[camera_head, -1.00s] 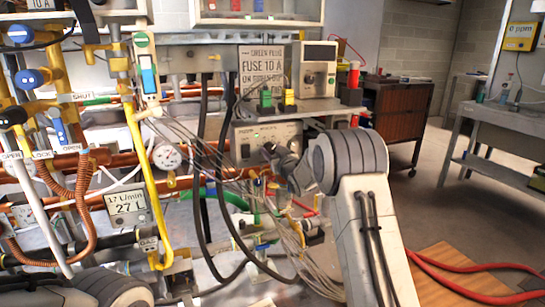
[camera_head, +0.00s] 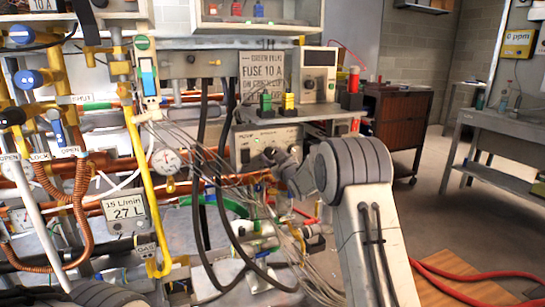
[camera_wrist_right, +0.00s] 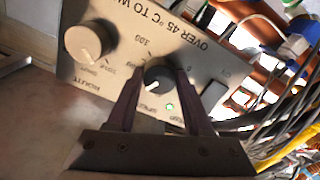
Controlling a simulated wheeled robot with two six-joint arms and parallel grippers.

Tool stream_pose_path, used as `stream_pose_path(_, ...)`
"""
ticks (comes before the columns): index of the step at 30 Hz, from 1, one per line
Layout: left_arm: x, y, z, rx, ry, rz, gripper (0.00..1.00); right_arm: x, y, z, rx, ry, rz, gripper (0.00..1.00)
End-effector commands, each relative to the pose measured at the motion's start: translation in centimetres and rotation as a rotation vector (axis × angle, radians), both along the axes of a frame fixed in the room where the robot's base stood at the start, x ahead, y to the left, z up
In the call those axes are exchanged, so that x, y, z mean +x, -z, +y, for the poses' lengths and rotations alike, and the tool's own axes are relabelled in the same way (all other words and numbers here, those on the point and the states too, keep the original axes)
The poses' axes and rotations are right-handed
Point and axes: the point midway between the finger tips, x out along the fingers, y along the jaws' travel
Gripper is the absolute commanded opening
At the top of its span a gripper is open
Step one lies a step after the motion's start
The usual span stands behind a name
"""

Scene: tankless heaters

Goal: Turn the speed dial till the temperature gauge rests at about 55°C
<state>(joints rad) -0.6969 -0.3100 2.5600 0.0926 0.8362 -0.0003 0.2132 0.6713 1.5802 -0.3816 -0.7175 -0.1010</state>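The speed dial (camera_wrist_right: 158,78) is a dark round knob with a white pointer mark, on a metal control box (camera_head: 262,135) whose lettering is upside down in the wrist view. My right gripper (camera_head: 272,156) reaches this box from the right in the head view. In the wrist view its two fingers (camera_wrist_right: 160,74) lie on either side of the knob, apparently touching it. A round white gauge (camera_head: 166,161), likely the temperature gauge, hangs on the pipes left of the box; its needle reading is too small to tell. My left gripper is not in view.
A second, pale knob (camera_wrist_right: 90,42) sits beside the dial. A flow display (camera_head: 125,209) reads about 15 L/min. Cables and a yellow pipe (camera_head: 140,170) crowd the left.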

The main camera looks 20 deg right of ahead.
Motion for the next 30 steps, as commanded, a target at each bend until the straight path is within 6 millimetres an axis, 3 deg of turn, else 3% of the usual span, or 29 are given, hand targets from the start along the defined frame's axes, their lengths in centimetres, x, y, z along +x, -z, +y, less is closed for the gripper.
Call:
stream_pose_path(1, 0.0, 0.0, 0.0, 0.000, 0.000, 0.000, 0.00, 0.0, 0.1, 0.0, 0.000, 0.000, 0.002, 0.66)
stream_pose_path(2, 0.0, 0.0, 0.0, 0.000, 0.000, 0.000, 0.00, 0.0, 0.1, 0.0, 0.001, 0.000, 0.002, 0.78)
stream_pose_path(3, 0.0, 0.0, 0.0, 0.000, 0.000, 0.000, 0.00, 0.0, 0.1, 0.0, 0.001, 0.000, 0.002, 0.81)
stream_pose_path(16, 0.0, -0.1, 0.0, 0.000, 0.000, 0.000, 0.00, -0.9, 0.0, -0.1, 0.001, 0.000, 0.001, 0.81)
stream_pose_path(30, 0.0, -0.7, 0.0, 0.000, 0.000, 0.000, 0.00, -8.7, -0.1, -0.4, 0.002, 0.002, 0.002, 0.81)
